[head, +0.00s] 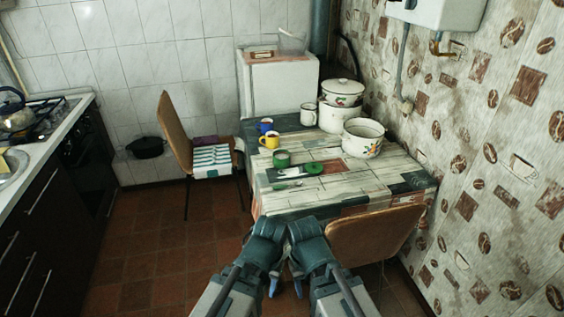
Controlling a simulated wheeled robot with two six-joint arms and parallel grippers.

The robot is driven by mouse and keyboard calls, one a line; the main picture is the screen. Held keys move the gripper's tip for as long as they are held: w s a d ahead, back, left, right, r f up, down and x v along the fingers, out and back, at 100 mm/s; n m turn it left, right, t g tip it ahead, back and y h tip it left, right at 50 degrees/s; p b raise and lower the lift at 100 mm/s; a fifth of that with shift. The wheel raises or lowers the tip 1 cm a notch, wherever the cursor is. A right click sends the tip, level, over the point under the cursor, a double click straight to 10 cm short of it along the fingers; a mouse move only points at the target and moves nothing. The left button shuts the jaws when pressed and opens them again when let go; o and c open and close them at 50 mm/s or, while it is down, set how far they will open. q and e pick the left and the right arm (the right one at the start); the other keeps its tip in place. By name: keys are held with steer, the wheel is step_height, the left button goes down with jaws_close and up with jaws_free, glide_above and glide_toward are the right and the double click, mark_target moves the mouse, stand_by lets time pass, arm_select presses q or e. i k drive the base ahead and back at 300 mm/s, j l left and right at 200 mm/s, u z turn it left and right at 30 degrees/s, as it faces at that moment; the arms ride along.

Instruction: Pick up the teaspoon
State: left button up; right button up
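A small, thin, pale-green piece that looks like the teaspoon (287,186) lies on the table (345,190), towards its front left; its details are too small to make out. My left gripper (273,286) and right gripper (297,286) hang side by side in front of the table's near edge, pointing down and apart from the teaspoon. Their blue fingertips show only partly below the wrists, so I cannot tell whether either is open or shut. I see nothing held in them.
Behind the teaspoon are a green mug (282,159) and a green lid (314,168). Further back stand yellow (269,141) and blue (264,126) mugs, a white mug (308,115) and enamel pots (362,139). A brown chair (375,233) blocks the near right edge; another chair (175,125) stands left.

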mark_target(297, 183)
steer(key=i+j, duration=0.35)
steer(key=j, duration=0.15)
steer(key=i+j+z, duration=0.1)
steer(key=i+j, duration=0.65)
steer(key=j, duration=0.25)
steer(key=l+z, duration=0.05)
